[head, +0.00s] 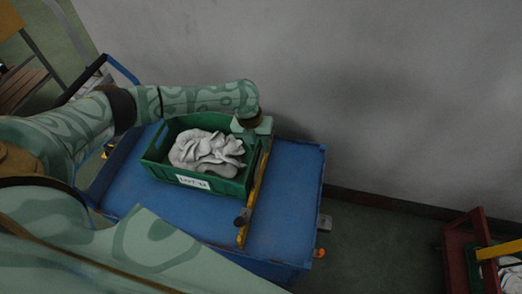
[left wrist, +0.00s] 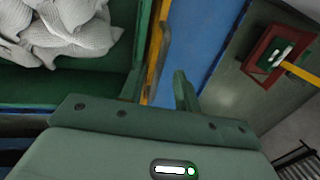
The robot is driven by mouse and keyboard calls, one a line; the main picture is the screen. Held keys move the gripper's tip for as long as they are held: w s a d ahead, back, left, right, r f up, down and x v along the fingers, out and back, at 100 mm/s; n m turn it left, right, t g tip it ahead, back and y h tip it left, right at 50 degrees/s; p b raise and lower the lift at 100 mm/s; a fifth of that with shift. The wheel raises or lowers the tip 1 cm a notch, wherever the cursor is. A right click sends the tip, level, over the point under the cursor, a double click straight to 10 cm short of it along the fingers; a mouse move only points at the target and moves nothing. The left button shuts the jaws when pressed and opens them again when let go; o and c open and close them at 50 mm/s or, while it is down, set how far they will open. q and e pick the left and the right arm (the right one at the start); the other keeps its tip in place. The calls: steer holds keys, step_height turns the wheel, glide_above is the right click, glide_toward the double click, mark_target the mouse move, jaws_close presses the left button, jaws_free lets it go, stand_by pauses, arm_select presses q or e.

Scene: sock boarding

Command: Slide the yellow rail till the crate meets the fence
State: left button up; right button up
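The green crate (head: 219,185) sits on the blue cart top with crumpled white socks (head: 205,152) inside and a white label on its front. The yellow rail (head: 256,190) runs along the crate's right side, very close to it; I cannot tell whether they touch. My left gripper (head: 254,127) is at the rail's far end, by the crate's far right corner. In the left wrist view its fingers (left wrist: 157,90) stand apart, with the yellow rail (left wrist: 153,67) between them. I cannot make out the fence for certain. My right gripper is not in view.
The blue cart top (head: 290,190) is bare to the right of the rail. A grey wall (head: 370,90) stands behind the cart. A red cart (head: 462,250) with a yellow bar stands at the lower right, apart across the floor.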

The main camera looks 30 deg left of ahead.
arm_select(q)
steer(key=shift+w+d+f, duration=0.1)
steer(key=shift+d+f, duration=0.05)
steer(key=shift+f, duration=0.45)
steer(key=shift+d+f, duration=0.1)
steer(key=shift+f, duration=0.5)
jaws_close()
stand_by(0.6)
